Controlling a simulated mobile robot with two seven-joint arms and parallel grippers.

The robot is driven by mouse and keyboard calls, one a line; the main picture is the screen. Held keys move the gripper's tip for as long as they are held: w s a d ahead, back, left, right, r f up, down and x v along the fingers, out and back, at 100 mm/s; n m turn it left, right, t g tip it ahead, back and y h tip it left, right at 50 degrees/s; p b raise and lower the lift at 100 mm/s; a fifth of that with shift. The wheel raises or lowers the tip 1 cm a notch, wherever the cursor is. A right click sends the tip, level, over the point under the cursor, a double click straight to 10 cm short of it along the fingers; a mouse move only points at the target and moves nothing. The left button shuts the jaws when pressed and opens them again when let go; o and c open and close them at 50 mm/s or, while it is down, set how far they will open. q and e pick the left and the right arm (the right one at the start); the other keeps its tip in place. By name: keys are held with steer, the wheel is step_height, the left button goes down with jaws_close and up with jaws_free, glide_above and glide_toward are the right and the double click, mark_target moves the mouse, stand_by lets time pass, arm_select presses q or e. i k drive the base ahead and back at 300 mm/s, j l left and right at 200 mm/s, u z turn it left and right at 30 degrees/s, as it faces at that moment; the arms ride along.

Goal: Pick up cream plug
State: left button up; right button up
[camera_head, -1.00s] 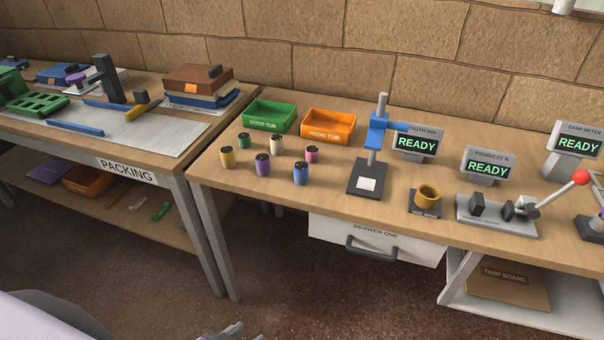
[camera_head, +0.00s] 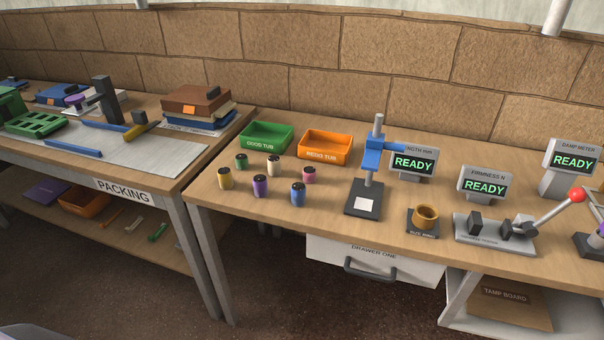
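The cream plug (camera_head: 274,166) stands upright on the wooden bench in the head view, with a dark top. It is at the back middle of a loose group of plugs: a green plug (camera_head: 242,162), a yellow plug (camera_head: 225,179), a purple plug (camera_head: 260,187), a blue plug (camera_head: 297,195) and a pink plug (camera_head: 309,175). It stands apart from its neighbours, with the green one to its left and the pink one to its right. Neither of my grippers is in view.
A green good tub (camera_head: 241,141) and an orange redo tub (camera_head: 325,156) stand behind the plugs. A blue-armed gauge (camera_head: 372,162) stands to their right, with a gauge ring (camera_head: 426,216) and firmness tester (camera_head: 494,232) beyond. The packing table (camera_head: 150,158) is at left.

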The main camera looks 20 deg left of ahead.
mark_target(274, 161)
steer(key=i+j+z, duration=0.1)
steer(key=j+z, duration=0.25)
steer(key=j, duration=0.8)
steer(key=j+z, duration=0.4)
steer(key=j, duration=0.8)
